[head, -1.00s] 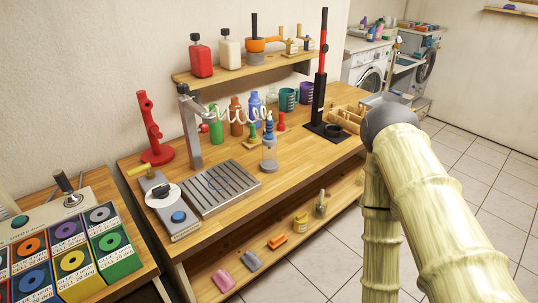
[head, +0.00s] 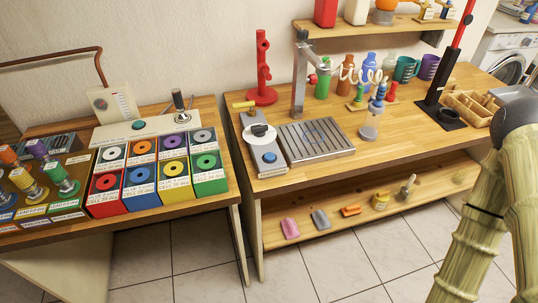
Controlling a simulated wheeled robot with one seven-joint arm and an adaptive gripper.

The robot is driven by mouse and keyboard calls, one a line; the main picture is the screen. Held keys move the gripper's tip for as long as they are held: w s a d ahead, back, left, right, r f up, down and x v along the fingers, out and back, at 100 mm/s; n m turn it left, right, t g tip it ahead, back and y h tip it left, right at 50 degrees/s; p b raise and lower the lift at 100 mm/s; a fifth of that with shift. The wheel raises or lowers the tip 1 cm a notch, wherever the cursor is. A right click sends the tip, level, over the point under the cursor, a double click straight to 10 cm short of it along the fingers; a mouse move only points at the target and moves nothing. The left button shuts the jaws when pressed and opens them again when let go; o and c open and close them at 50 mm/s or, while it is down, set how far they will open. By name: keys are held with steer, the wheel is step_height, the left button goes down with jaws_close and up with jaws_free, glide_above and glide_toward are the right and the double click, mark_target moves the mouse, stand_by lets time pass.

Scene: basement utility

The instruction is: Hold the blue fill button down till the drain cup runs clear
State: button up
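The blue fill button (head: 270,157) is a round cap on the near end of a grey control box (head: 279,168) on the wooden workbench. A black knob on a white dial (head: 259,132) sits behind it on the same box. A slatted metal drain tray (head: 315,141) lies right of the box, under a grey post with an arm (head: 300,80). My gripper is out of view; only my arm shows at right.
A left bench (head: 225,204) holds colored labelled boxes (head: 142,174) and a panel with a teal button (head: 138,125). A floor gap separates the benches. A red stand (head: 262,75), bottles and mugs line the right bench's back; a lower shelf (head: 330,222) holds small items.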

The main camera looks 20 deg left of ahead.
jaws_close()
stand_by(0.3)
stand_by(1.2)
